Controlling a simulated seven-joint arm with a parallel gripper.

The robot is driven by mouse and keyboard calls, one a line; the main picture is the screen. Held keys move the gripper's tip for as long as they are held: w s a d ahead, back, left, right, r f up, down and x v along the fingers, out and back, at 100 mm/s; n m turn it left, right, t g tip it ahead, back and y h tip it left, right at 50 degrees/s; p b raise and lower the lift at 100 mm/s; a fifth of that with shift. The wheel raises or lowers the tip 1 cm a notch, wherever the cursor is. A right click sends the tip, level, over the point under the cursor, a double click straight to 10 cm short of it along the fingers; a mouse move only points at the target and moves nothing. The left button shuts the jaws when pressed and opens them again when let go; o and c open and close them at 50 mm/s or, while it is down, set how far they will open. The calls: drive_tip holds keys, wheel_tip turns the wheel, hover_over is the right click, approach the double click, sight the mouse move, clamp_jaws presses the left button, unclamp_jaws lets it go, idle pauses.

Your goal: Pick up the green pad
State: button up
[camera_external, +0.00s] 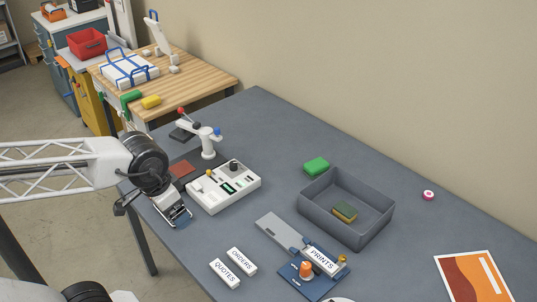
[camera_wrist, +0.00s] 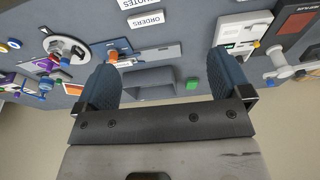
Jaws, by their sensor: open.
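The green pad (camera_external: 317,166) lies flat on the grey-blue table, just behind the grey open bin. It also shows small in the wrist view (camera_wrist: 192,84), seen between my two fingers and well beyond them. My gripper (camera_external: 181,216) is at the left edge of the table, beside the white control box and far to the left of the pad. In the wrist view its two blue fingers (camera_wrist: 162,62) stand wide apart with nothing between them.
The grey bin (camera_external: 318,211) holds a yellow-green sponge (camera_external: 345,211). A blue fixture (camera_external: 308,286) and PRINTS label block (camera_external: 323,260) lie in front.

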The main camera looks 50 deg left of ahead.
drive_tip(key=w+a+f+m+t, duration=0.2)
drive_tip(key=w+m, duration=0.4)
drive_tip(key=w, duration=0.6)
drive_tip(key=w+a+f+m+t+y, duration=0.1)
drive_tip(key=w+a+f+m+t, duration=0.1)
drive_tip(key=w+m, duration=0.7)
drive_tip(key=w+a+f+m+t, duration=0.2)
drive_tip(key=w+m, duration=0.2)
drive_tip(key=w, duration=1)
drive_tip(key=m+t+h, duration=0.1)
drive_tip(key=m+t, duration=0.2)
drive_tip(key=m, duration=0.7)
approach(313, 165)
drive_tip(key=f+m, duration=0.1)
drive_tip(key=m, duration=0.2)
drive_tip(key=w+f+m+t+h, duration=0.1)
drive_tip(key=m, duration=0.1)
drive_tip(key=w+a+f+m+h, duration=0.1)
drive_tip(key=m, duration=0.2)
drive_tip(key=shift+f+m+t, duration=0.15)
drive_tip(key=shift+m+t, duration=0.15)
drive_tip(key=shift+t, duration=0.1)
drive_tip(key=shift+x, duration=1.25)
drive_tip(key=shift+r+x, duration=0.15)
drive_tip(key=shift+x, duration=1.15)
drive_tip(key=shift+r+x, duration=0.1)
drive_tip(key=shift+x, duration=1.2)
